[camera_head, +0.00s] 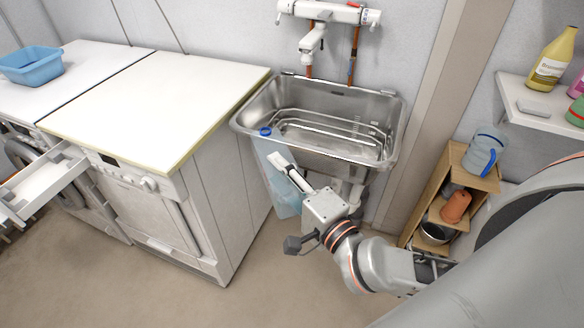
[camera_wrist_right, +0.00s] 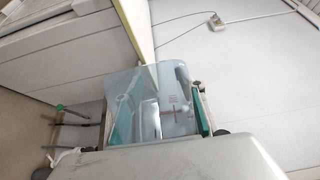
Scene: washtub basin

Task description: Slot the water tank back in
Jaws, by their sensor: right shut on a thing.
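The water tank (camera_head: 283,190) is a clear, pale blue container with a dark blue cap (camera_head: 265,131). It hangs upright or nearly so in front of the sink's left corner, beside the white counter unit. My right gripper (camera_head: 287,172) is shut on its upper part. In the right wrist view the tank (camera_wrist_right: 150,88) lies between the green-padded fingers of my right gripper (camera_wrist_right: 160,125). The tank's lower part is partly hidden by my right arm in the head view. My left gripper is not in view.
A metal sink (camera_head: 335,160) stands behind the tank. White appliances (camera_head: 140,205) stand at left under a white counter (camera_head: 150,100). A white open drawer-like part (camera_head: 40,190) juts out at far left. A wooden shelf (camera_head: 425,215) stands at right. Floor in front of the appliances is clear.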

